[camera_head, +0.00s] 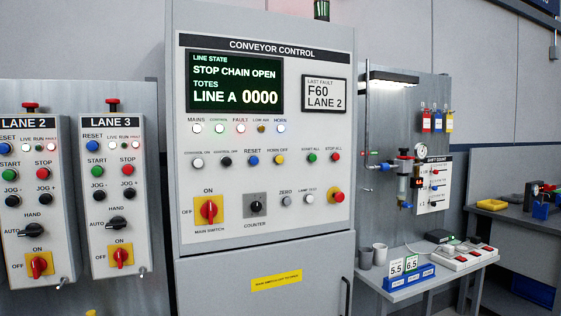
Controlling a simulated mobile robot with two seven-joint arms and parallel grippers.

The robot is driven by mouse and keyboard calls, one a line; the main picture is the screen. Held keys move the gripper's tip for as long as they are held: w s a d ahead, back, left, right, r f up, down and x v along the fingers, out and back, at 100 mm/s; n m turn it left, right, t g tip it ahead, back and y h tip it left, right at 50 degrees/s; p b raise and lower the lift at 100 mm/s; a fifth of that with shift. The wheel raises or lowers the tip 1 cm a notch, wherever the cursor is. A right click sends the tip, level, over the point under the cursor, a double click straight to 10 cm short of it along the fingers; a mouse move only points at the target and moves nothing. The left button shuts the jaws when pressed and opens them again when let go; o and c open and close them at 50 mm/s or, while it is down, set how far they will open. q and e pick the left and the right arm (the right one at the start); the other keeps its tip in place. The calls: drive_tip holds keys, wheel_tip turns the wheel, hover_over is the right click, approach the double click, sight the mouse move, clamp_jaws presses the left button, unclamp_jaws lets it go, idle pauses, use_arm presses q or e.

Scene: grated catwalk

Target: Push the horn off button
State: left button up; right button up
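The conveyor control cabinet (310,220) stands upright in the middle of the view. The horn off button (279,160) is a small yellow round button on its panel, right of the blue reset button (253,160) and left of the green start all button (312,157). Its label is small and reads as horn off. Above it, in the lamp row, the horn lamp (281,128) looks bright bluish white. Whether the button is pressed in cannot be told. Neither of my grippers shows in the head view.
The display (236,82) reads stop chain open. A red emergency button (337,195) and a red main switch (208,210) are lower on the panel. The lane 3 box (138,235) stands close on the left. A bench (440,272) with cups and trays is on the right.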

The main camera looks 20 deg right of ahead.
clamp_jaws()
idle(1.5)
